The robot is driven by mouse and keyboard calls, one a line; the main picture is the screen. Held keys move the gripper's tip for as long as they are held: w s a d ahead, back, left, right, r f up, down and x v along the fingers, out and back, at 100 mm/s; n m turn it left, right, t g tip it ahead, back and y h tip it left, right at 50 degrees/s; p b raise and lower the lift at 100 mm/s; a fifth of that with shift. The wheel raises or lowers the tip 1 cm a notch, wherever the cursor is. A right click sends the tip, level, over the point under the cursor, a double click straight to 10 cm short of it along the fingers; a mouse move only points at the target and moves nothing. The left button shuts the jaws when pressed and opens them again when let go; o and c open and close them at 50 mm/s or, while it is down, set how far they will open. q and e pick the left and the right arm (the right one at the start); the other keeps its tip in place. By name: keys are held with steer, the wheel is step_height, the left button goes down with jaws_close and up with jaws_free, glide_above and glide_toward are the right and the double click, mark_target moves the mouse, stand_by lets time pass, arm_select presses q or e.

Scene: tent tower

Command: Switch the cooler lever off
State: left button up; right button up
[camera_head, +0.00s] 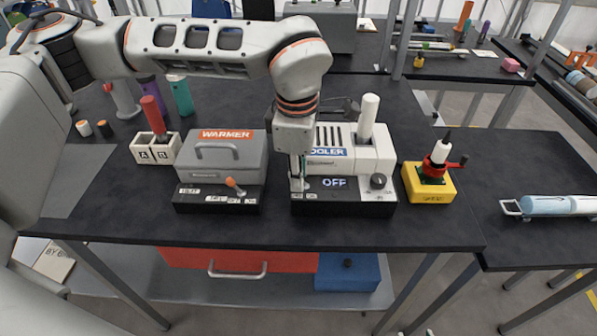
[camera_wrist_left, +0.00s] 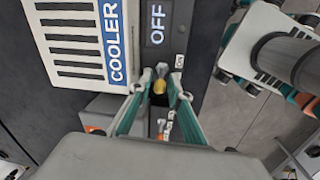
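The white-and-black cooler (camera_head: 381,158) stands on the dark bench, and its display (camera_head: 334,183) reads OFF. My left gripper (camera_head: 299,186) points down at the left front of the cooler's black base and hides the lever in the head view. In the left wrist view, the lever's yellowish tip (camera_wrist_left: 159,87) shows between the two teal-and-grey fingertips. The fingers are part-way together, with a narrow gap around the tip; I see no clear grip on it. The OFF display also shows there (camera_wrist_left: 157,23). My right gripper is in neither view.
The grey warmer (camera_head: 222,158) with an orange-tipped lever stands close left of the cooler. A white cylinder (camera_head: 368,116) stands upright in the cooler's top. A yellow block (camera_head: 428,185) with a red-handled fixture stands at right. The bench front strip is clear.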

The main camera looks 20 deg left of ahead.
arm_select(q)
jaws_close()
steer(key=shift+a+f+h+b, duration=0.15)
steer(key=shift+f+h+b, duration=0.05)
steer(key=shift+h+b, duration=0.25)
steer(key=shift+a+h+b, duration=0.15)
steer(key=shift+h+b, duration=0.3)
steer(key=shift+b, duration=0.05)
steer(key=shift+r, duration=0.1)
jaws_free()
